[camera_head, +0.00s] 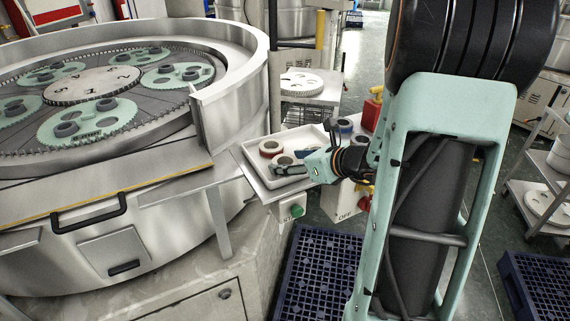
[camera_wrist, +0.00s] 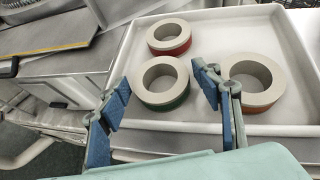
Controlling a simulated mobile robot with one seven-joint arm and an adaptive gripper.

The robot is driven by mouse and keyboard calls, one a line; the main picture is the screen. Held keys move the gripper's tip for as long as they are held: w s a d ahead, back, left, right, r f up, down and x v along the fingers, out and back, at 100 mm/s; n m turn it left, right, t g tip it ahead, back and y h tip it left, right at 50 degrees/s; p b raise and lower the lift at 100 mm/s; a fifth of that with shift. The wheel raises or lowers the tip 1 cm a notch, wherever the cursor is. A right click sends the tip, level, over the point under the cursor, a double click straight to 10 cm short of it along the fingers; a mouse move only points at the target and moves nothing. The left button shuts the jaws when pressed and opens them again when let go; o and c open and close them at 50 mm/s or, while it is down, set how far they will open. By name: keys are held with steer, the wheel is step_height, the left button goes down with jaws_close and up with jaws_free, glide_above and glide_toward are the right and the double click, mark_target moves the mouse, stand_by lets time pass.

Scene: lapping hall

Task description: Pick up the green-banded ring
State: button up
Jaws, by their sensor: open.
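The green-banded ring (camera_wrist: 163,101) is a pale grey ring with a green outer band, lying flat in a white tray (camera_wrist: 215,20). In the wrist view my gripper (camera_wrist: 161,80) is open, its blue-padded fingers to the left and right of this ring. No contact with the ring is visible. In the head view my gripper (camera_head: 291,167) is over the tray (camera_head: 256,170), and a finger partly covers the ring there (camera_head: 281,160).
A red-banded ring (camera_wrist: 170,49) lies behind the green one. An orange-red-banded ring (camera_wrist: 255,101) lies to the right, close to my right finger. The tray wall runs around them. A large lapping machine (camera_head: 160,235) stands left of the tray.

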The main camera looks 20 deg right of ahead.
steer(key=shift+w+a+f, duration=0.1)
steer(key=shift+w+f, duration=0.05)
steer(key=shift+w, duration=0.1)
steer(key=shift+c, duration=0.5)
steer(key=c, duration=1)
